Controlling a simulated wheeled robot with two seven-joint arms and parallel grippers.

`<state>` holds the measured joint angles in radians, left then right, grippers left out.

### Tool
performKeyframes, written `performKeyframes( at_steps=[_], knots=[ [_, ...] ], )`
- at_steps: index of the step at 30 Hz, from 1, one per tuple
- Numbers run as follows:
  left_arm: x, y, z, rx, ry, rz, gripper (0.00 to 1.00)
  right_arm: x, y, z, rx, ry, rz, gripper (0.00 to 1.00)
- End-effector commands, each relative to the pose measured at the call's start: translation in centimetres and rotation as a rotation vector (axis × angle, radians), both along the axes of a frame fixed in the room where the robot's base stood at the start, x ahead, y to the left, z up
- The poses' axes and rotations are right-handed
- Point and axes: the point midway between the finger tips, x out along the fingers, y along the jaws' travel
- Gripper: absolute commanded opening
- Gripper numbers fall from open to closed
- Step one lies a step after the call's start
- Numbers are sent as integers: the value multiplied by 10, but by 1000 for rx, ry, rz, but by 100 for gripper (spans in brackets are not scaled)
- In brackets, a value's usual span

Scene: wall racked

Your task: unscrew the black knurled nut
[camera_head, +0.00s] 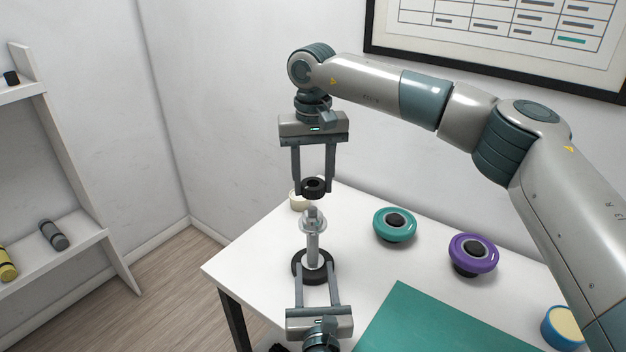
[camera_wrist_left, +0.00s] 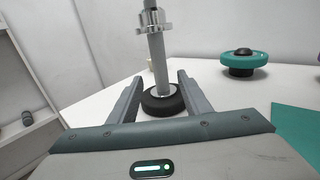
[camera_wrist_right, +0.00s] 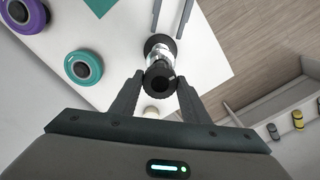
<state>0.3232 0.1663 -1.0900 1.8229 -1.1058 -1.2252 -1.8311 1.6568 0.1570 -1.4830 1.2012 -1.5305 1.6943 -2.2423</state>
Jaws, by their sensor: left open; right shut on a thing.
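The black knurled nut (camera_head: 313,188) is between the fingertips of my right gripper (camera_head: 313,191), which is shut on it from above. It appears just above the top of an upright metal post (camera_head: 313,243), with a small gap showing. In the right wrist view the nut (camera_wrist_right: 159,82) covers part of the post. The post has a silver collar (camera_head: 312,225) and stands on a round black base (camera_head: 299,266). My left gripper (camera_head: 318,275) is open low down, its fingers on either side of the post; the left wrist view shows the post (camera_wrist_left: 159,65) between them.
On the white table (camera_head: 250,262) are a teal round piece (camera_head: 394,224), a purple one (camera_head: 473,254), a blue tub (camera_head: 562,327), a cream piece (camera_head: 296,201) and a green mat (camera_head: 425,320). A white shelf (camera_head: 60,262) stands at the left.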

Motion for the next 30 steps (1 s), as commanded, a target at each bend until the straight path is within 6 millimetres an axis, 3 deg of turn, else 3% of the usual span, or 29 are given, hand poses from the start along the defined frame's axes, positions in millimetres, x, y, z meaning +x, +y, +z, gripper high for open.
performKeyframes(
  at_steps=[3, 9, 30],
  knots=[
    [-17, -1, -2, -2, 1, -1, 44, 0, 0, -4, 0, 0, 0, 15],
    [-31, -1, 0, -1, 1, 0, 44, 0, 0, -5, 0, 0, 0, 15],
    [-32, -1, 0, -3, 2, 1, 44, 0, 0, -5, 0, 0, 0, 15]
  ],
)
